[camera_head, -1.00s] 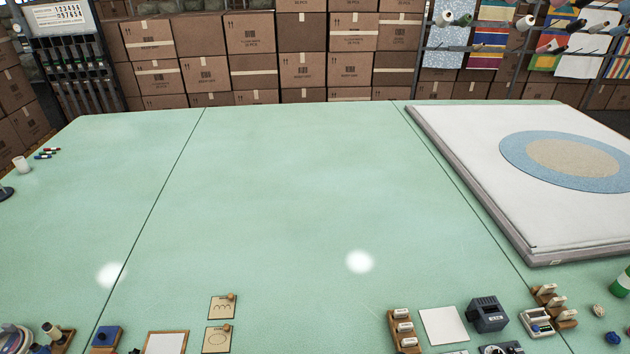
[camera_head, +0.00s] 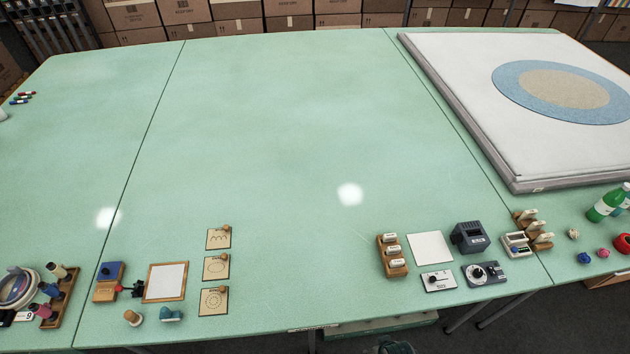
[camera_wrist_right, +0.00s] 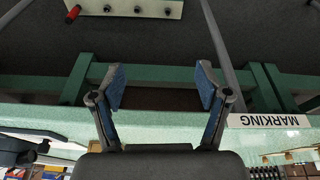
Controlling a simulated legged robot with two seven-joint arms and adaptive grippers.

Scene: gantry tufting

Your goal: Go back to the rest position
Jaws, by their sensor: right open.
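My right gripper (camera_wrist_right: 160,88) shows in the right wrist view with its two blue-padded fingers spread apart and nothing between them. It is in front of the green table frame, near the table edge (camera_wrist_right: 55,118) and a white "MARKING" label (camera_wrist_right: 268,121). In the head view, only a small dark part, perhaps of my right arm, shows at the bottom edge below the table. My left gripper is not in either view. The green table (camera_head: 270,130) fills most of the head view.
Along the near edge lie pattern cards (camera_head: 215,268), a framed white pad (camera_head: 166,282), a spool rack (camera_head: 62,300), a wooden block holder (camera_head: 392,258) and grey devices (camera_head: 470,237). A white rug panel (camera_head: 450,85) lies at right. The table's middle is clear.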

